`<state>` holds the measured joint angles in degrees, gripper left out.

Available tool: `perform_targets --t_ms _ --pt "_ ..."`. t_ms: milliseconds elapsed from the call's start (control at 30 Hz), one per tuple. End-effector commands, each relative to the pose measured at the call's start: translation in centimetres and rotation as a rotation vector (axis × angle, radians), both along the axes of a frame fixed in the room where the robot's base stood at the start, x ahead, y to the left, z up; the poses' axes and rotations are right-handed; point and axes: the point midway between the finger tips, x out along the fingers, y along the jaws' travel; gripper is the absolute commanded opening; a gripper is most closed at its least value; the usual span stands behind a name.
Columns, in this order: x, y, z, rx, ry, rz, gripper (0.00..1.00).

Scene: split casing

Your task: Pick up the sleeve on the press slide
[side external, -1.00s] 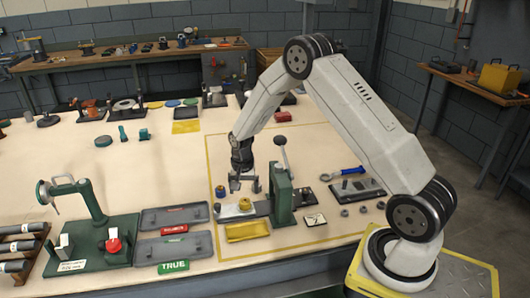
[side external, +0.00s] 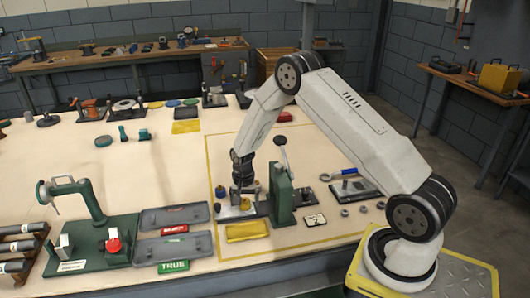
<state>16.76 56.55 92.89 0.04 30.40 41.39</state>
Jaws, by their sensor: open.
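The green press (side external: 282,197) with its upright lever stands inside the yellow-outlined area. Its pale slide plate (side external: 231,213) reaches out to the left of it. A small brass-coloured sleeve (side external: 245,205) sits on the slide and is partly hidden by my gripper. My gripper (side external: 241,203) points down, open, with its fingers low at the sleeve. I cannot tell from this distance whether the fingers are on both sides of it or touch it.
A yellow tray (side external: 247,231) lies in front of the slide. Grey trays (side external: 188,246) and a green fixture (side external: 100,240) lie further left. A blue-handled tool (side external: 340,172) and several nuts are right of the press.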

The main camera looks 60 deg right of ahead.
Motion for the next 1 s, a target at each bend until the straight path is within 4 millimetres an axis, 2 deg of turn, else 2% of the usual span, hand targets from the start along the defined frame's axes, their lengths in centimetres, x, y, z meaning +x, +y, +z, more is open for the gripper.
perform_targets --t_ms 367,400,700,1000 --pt "0.0 0.0 0.03 0.0 0.0 0.0 0.96" --pt "0.0 0.0 0.03 0.0 0.0 0.0 0.93" --pt "-0.01 0.01 0.03 0.0 0.0 0.0 0.0" --pt "0.04 0.0 0.09 0.0 0.0 0.0 0.0"
